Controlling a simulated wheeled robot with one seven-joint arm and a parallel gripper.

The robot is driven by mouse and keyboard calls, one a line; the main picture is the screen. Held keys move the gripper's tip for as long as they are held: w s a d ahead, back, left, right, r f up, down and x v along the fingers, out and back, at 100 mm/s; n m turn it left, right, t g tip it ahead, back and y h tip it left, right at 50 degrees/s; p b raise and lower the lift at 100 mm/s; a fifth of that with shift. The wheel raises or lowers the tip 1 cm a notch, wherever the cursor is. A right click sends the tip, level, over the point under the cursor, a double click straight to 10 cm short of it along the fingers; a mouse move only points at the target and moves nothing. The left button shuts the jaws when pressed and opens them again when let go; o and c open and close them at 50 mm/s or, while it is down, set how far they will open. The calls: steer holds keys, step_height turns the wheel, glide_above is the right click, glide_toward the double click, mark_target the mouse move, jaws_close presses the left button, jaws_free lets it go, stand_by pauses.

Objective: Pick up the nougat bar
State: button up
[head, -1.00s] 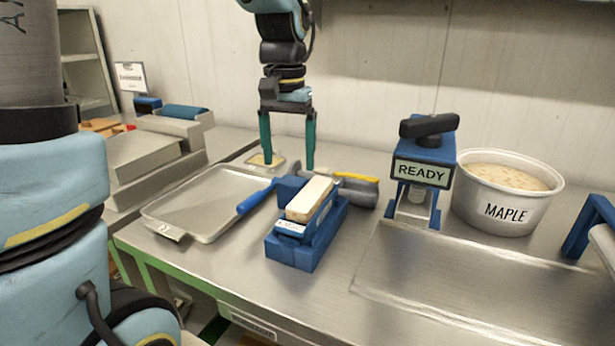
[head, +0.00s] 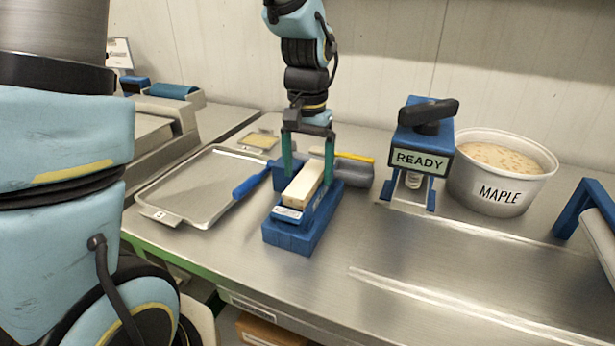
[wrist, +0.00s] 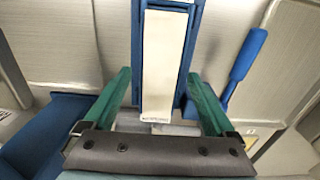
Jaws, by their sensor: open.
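The nougat bar (head: 303,185) is a cream-white block lying lengthwise on a blue holder (head: 290,236) on the steel bench. In the wrist view the bar (wrist: 165,65) runs up the middle of the picture, with the blue holder's sides along it. My gripper (head: 308,180) is open, its two green fingers pointing down at the far end of the bar, one on each side. In the wrist view my gripper (wrist: 165,98) spans wider than the bar, with a gap on both sides. Whether the fingertips touch the holder cannot be told.
A metal tray (head: 160,205) lies left of the holder, with a blue-handled tool (head: 250,184) at its right edge. A grey-and-yellow tool (head: 354,172) lies behind the holder. A blue press marked READY (head: 421,161) and a MAPLE tub (head: 500,192) stand right. The front bench is clear.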

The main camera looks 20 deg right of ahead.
steer(key=shift+f, duration=0.4)
steer(key=shift+c, duration=0.2)
jaws_close()
